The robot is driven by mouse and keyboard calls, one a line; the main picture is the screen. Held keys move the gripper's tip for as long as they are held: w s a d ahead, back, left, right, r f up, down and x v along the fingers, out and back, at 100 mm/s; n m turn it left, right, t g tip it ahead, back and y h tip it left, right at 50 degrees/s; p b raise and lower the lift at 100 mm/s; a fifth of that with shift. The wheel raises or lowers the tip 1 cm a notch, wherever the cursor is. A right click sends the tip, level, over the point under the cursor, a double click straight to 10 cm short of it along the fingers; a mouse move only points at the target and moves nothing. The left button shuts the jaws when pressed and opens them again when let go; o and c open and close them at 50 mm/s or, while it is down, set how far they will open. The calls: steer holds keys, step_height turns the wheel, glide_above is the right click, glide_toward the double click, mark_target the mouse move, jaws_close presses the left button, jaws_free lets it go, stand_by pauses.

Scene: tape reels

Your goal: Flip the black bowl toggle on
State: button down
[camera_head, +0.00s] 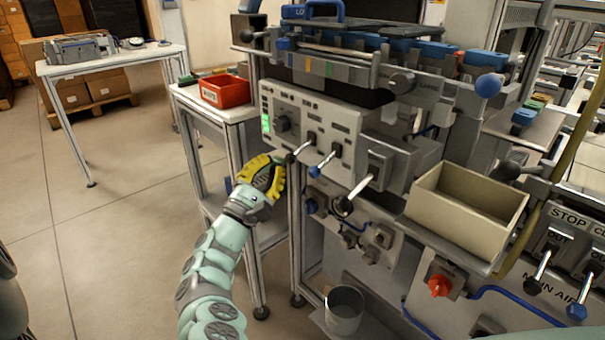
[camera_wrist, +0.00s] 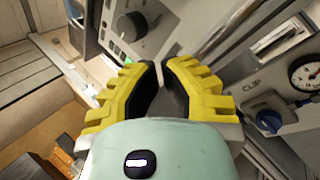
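The grey control panel (camera_head: 318,122) carries several metal levers. One lever with a black ball tip (camera_head: 290,158) points down-left. A lever with a blue tip (camera_head: 314,172) is to its right. Another lever with a black tip (camera_head: 344,206) is lower right. The labels are too small to read, so I cannot tell which is the bowl toggle. My gripper (camera_head: 273,166) is just left of the first black tip, yellow-fingered.
A black rotary knob (camera_head: 283,124) and a lit green indicator (camera_head: 266,123) are on the panel's left; the knob also shows in the wrist view (camera_wrist: 130,27). A red bin (camera_head: 225,92) stands behind on a side table. A beige box (camera_head: 466,207) is at the right.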

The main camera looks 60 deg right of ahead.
mark_target(298, 152)
steer(key=shift+x, duration=1.1)
steer(key=shift+s+a+r, duration=0.15)
steer(key=shift+s+r, duration=0.05)
steer(key=shift+s, duration=0.1)
steer(key=shift+s+a+r+p, duration=0.3)
steer(key=shift+s+a+p, duration=0.2)
steer(key=shift+s, duration=0.1)
steer(key=shift+s+a+r+p, duration=0.3)
steer(key=shift+s+a+p, duration=0.2)
steer(key=shift+s+a, duration=0.1)
steer(key=shift+r, duration=0.1)
steer(key=shift+w+r+y+p, duration=0.1)
steer(key=shift+r+y+p, duration=0.15)
steer(key=shift+p, duration=0.65)
